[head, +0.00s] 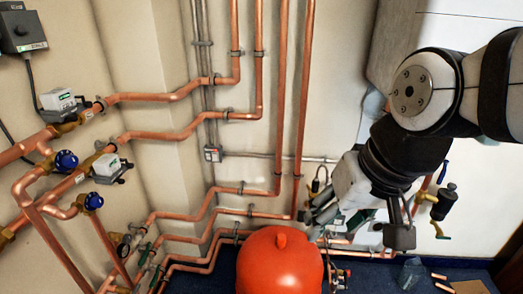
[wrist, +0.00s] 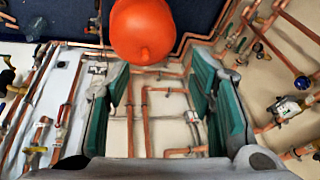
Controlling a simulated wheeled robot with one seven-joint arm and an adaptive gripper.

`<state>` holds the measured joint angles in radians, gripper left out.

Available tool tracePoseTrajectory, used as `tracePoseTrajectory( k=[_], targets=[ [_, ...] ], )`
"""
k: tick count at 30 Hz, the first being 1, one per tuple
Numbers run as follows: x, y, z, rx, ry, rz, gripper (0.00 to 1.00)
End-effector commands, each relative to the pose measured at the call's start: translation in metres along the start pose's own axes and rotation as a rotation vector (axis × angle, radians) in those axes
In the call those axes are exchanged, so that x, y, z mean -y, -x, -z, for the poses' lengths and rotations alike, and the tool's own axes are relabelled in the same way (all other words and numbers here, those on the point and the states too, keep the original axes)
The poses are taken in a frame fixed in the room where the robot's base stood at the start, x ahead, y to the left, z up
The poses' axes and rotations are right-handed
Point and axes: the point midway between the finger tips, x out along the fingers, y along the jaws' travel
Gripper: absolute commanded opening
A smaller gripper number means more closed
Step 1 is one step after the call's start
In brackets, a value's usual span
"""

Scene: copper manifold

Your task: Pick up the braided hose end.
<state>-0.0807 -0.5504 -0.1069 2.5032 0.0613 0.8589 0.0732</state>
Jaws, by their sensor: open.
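My gripper (head: 318,212) hangs in front of the wall, right of centre in the head view, above and right of the orange vessel. In the wrist view my gripper (wrist: 162,100) shows two green-padded fingers spread wide apart. Nothing is between them but the distant wall and pipes. I cannot pick out the braided hose end with certainty in either view. A small dark looped piece (head: 318,177) shows just above my fingers in the head view; I cannot tell whether it is the hose.
The orange vessel (head: 279,264) stands at the bottom centre; it also shows in the wrist view (wrist: 142,32). Copper pipes (head: 170,136) run along the walls, with blue-handled valves (head: 66,160) at left. A clear bottle (head: 411,272) stands on the blue floor at right.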

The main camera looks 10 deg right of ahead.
Motion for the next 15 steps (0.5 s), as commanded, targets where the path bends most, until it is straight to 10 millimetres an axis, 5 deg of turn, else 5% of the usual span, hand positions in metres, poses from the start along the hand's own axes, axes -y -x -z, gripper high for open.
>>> tracePoseTrajectory(
  k=[15],
  targets=[
    [-0.001,-0.147,0.074,0.079,-0.341,0.023,0.49]
  ],
)
